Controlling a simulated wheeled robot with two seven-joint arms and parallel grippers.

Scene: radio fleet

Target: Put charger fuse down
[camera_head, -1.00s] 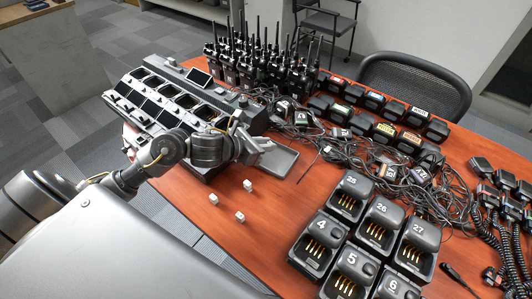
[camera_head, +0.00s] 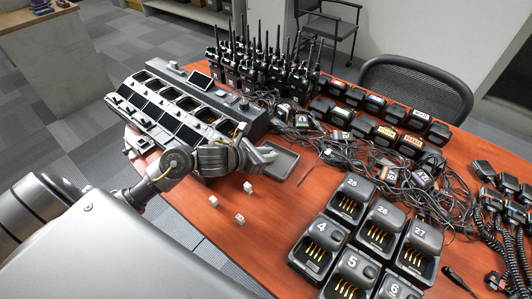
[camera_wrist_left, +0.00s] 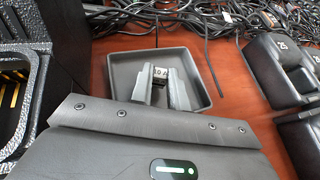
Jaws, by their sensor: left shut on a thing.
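My left gripper (camera_head: 267,155) is over the near-left part of a shallow grey tray (camera_head: 285,166) beside the large charger. In the left wrist view its fingers (camera_wrist_left: 161,82) are shut on the charger fuse (camera_wrist_left: 160,73), a small dark piece with a pale label. The bare floor of the tray (camera_wrist_left: 115,65) shows around the fingers. Whether the fuse touches the tray floor I cannot tell. The fuse is hidden or too small to make out in the head view. My right gripper is not in view.
The large multi-bay charger (camera_head: 180,108) stands left of the tray. Three small white blocks, one of them here (camera_head: 240,218), lie in front. Tangled black cables (camera_head: 390,170) and single chargers (camera_head: 350,200) lie to the right. Radios (camera_head: 260,65) stand behind.

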